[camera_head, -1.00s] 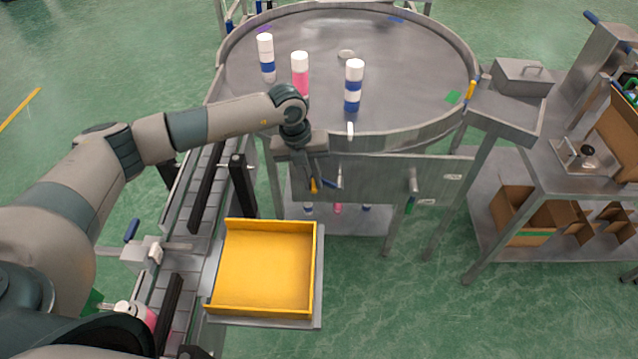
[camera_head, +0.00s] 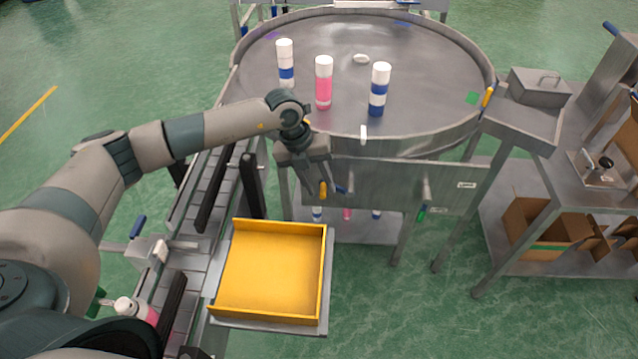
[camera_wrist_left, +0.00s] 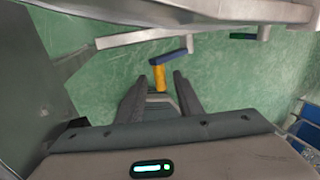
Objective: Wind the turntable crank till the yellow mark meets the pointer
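The round grey turntable (camera_head: 430,75) fills the top middle of the head view. Purple (camera_head: 272,36), blue (camera_head: 401,24) and green (camera_head: 473,98) patches show on its disc. I cannot make out a yellow patch on it. A small white piece at the front rim (camera_head: 364,135) may be the pointer. A yellow grip (camera_wrist_left: 159,78) with a blue piece (camera_wrist_left: 171,57), apparently the crank, is below the front panel. My left gripper (camera_head: 322,188) is there, its fingers apart (camera_wrist_left: 160,90) with the yellow grip between their tips. Contact is unclear. My right gripper is out of view.
Three bottles, two blue-banded (camera_head: 286,68) (camera_head: 379,95) and one pink (camera_head: 323,90), stand on the turntable. A yellow tray (camera_head: 270,275) lies below my left arm beside a conveyor (camera_head: 205,235). A green-ended handle (camera_head: 422,213) hangs right of the gripper. A bench (camera_head: 545,190) stands right.

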